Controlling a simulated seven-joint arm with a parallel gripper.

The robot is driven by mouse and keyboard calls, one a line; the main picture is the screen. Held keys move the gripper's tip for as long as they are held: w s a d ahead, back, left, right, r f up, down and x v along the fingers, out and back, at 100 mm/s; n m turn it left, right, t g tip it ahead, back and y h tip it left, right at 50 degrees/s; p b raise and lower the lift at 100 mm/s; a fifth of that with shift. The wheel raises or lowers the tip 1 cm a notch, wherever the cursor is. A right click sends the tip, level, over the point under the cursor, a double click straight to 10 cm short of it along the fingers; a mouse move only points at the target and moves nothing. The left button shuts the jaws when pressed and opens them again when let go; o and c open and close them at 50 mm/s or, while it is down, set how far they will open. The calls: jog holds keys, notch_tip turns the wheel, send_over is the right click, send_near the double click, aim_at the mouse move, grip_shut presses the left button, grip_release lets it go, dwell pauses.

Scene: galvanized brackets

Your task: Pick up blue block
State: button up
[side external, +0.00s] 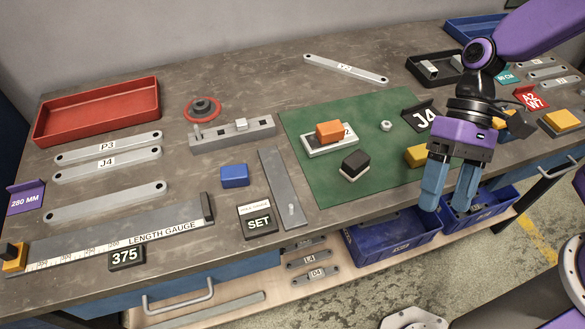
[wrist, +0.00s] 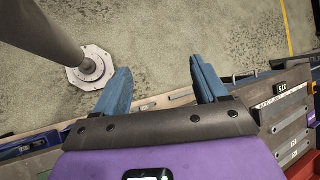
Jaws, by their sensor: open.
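The blue block (side external: 234,175) lies on the grey workbench (side external: 225,215), left of the green mat and above the SET block. My gripper (side external: 449,205) is at the right, past the bench's front edge and over the blue bins, far to the right of the blue block. Its two blue fingers are apart with nothing between them. In the wrist view, my gripper (wrist: 162,85) points toward the floor, fingers spread and empty. I cannot make out the blue block in the wrist view.
A green mat (side external: 310,175) holds an orange block (side external: 329,131), a black-topped block (side external: 355,164) and a yellow block (side external: 416,156). A steel bar (side external: 283,188) and SET block (side external: 257,219) lie near the blue block. A slotted rail (side external: 232,132) lies behind it. Blue bins (side external: 392,238) sit below.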

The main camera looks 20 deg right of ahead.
jog(key=w+a+f+m+t+y, duration=0.25)
jog(key=w+a+m+y, duration=0.35)
jog(key=w+a+m, duration=0.45)
jog(key=w+f+m+t, duration=0.2)
jog(key=w+m, duration=0.1)
jog(key=w, duration=0.1)
jog(key=w+a+f+m+t+y, duration=0.1)
jog(key=w+f+m+t, duration=0.1)
jog(key=w+f+m, duration=0.1)
jog(key=w+a+f+m+t+y, duration=0.1)
jog(key=w+f+m+t, duration=0.1)
jog(key=w, duration=0.4)
jog(key=shift+w+a+f+m, duration=0.15)
jog(key=shift+a+m, duration=0.1)
jog(key=shift+m, duration=0.6)
jog(key=shift+w+a+f, duration=0.1)
jog(key=shift+a+f, duration=0.1)
send_near(236, 171)
jog(key=shift+t+y, duration=0.25)
jog(key=shift+y, duration=0.05)
jog(key=x, duration=0.2)
jog(key=f+x, duration=0.1)
jog(key=x, duration=0.2)
jog(key=shift+x, duration=2.6)
jog(key=shift+a+r, duration=0.1)
jog(key=shift+r, duration=0.05)
jog(key=c, duration=1.2)
